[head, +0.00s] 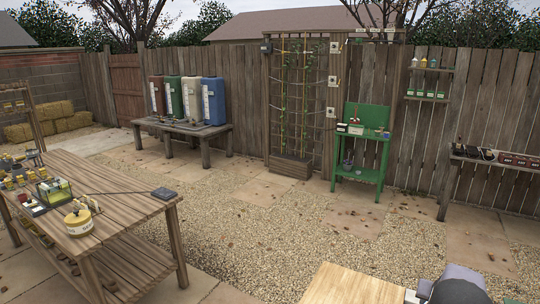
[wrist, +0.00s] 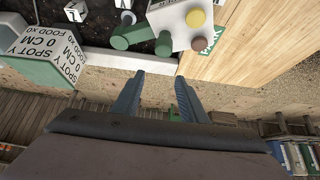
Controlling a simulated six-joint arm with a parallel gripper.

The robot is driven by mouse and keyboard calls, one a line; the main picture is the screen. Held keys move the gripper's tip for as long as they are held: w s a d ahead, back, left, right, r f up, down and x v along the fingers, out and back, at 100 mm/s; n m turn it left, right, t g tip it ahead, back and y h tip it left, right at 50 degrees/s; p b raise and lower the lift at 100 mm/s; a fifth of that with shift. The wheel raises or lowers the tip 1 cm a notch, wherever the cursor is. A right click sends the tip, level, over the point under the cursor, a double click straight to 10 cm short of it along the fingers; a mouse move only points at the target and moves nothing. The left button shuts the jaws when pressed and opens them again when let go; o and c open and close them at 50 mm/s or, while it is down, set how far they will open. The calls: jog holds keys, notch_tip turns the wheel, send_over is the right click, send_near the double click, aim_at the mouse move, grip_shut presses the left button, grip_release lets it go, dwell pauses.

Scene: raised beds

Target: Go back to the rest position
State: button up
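My gripper (wrist: 158,88) shows in the wrist view with its two blue-grey fingers apart and nothing between them. Past the fingertips is a white block (wrist: 183,22) with green, yellow and brown round ends, by dark soil in a tray. I cannot tell how far it is from the fingers. In the head view, a rounded grey part at the lower right edge looks like my own arm; my fingers do not show there.
A white sign block (wrist: 62,55) with printed letters is left of the fingers. A pale wooden top (head: 350,286) is at the lower edge. A slatted table (head: 125,207) with small goods stands left, a green potting bench (head: 360,172) behind. The gravel between is clear.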

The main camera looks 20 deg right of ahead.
jog(key=shift+f, duration=0.1)
notch_tip(320, 180, down, 7)
jog(key=b, duration=0.5)
jog(key=shift+r, duration=0.2)
jog(key=c, duration=0.6)
